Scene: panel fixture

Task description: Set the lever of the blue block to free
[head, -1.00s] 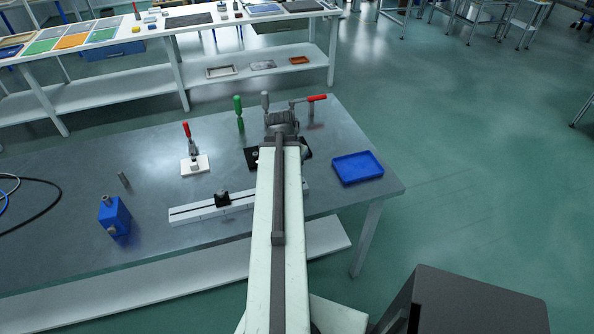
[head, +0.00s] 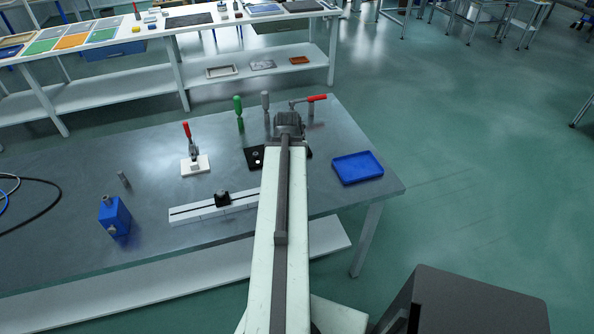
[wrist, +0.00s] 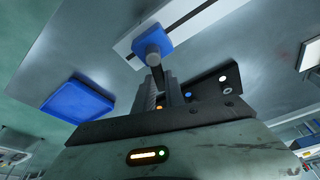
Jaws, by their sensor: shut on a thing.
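A blue block (wrist: 168,38) with a round grey hub shows in the wrist view, beside the white slotted rail. A dark lever (wrist: 157,76) runs from the hub towards my gripper (wrist: 162,88). The fingers are shut on the lever, though the contact itself is partly hidden. In the head view my arm hides this block, the lever and the fingertips. Lettering or a marked lever position cannot be read.
A black plate with coloured dots (wrist: 208,86) lies beside the gripper. A blue tray (head: 358,168) stands at right. A red-handled lever fixture (head: 316,98), green-handled tool (head: 239,113), red-handled clamp (head: 188,135) and another blue block (head: 115,217) stand on the table.

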